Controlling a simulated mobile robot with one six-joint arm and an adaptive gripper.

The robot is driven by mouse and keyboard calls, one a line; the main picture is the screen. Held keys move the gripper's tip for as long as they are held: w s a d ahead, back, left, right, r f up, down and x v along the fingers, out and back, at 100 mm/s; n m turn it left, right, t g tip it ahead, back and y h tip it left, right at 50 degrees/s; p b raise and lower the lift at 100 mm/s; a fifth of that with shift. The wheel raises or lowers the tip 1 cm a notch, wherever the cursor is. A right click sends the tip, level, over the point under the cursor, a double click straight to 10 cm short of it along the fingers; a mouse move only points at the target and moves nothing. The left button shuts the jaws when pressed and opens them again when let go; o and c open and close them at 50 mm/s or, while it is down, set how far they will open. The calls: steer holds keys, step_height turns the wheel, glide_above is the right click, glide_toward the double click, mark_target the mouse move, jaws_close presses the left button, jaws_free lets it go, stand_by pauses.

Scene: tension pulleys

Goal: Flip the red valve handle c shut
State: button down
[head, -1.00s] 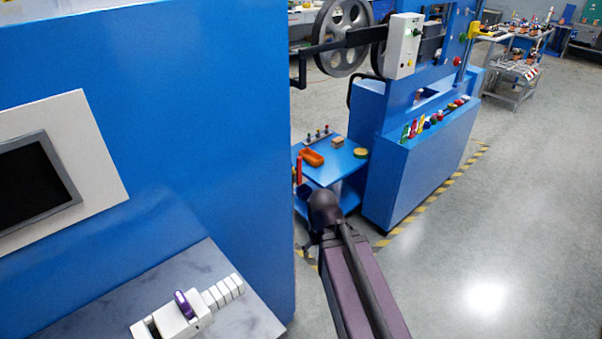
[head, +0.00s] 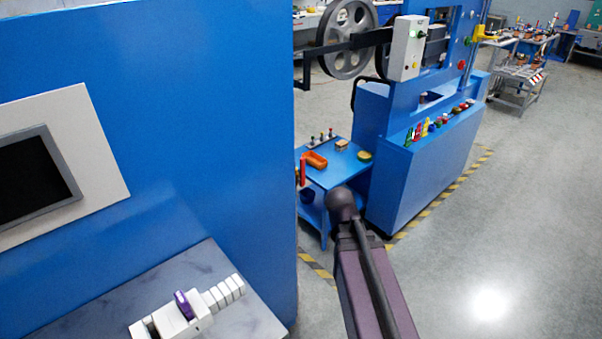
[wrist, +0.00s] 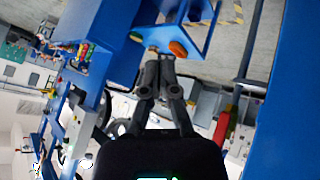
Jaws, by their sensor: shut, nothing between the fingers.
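A red valve handle (head: 303,169) stands upright at the right edge of the large blue panel in the head view, with a small brass-coloured part beside it. I cannot read a letter on it. In the wrist view a red handle (wrist: 221,128) shows right of my gripper, near the blue panel's edge, apart from the fingers. My gripper (wrist: 160,53) has its two dark fingers together, with nothing between them. In the head view my gripper is hidden behind my arm.
The large blue panel (head: 200,120) fills the left. Behind the handle stands a blue cart (head: 340,172) with an orange tray (head: 314,159). A blue machine (head: 420,170) with pulley wheels (head: 347,40) stands beyond. Grey floor at right is clear.

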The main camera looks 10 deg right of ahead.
steer(key=w+d+r+n+t+y+b, duration=0.1)
steer(key=w+d+r+n+t+b, duration=0.25)
steer(key=w+r+n+t, duration=0.6)
step_height(320, 180, up, 4)
steer(key=w+a+n+t+y, duration=0.1)
steer(key=a+n+t+y, duration=0.15)
steer(key=n+y, duration=0.2)
steer(key=n+g+y+b, duration=0.2)
steer(key=n+g+y, duration=0.5)
steer(key=n+y, duration=0.55)
glide_toward(301, 170)
steer(key=s+r, duration=0.1)
steer(key=shift+s+a+r+n, duration=0.15)
steer(key=shift+s+n, duration=0.05)
steer(key=shift+n, duration=0.25)
steer(key=shift+w+a, duration=0.1)
steer(key=shift+x, duration=4.9)
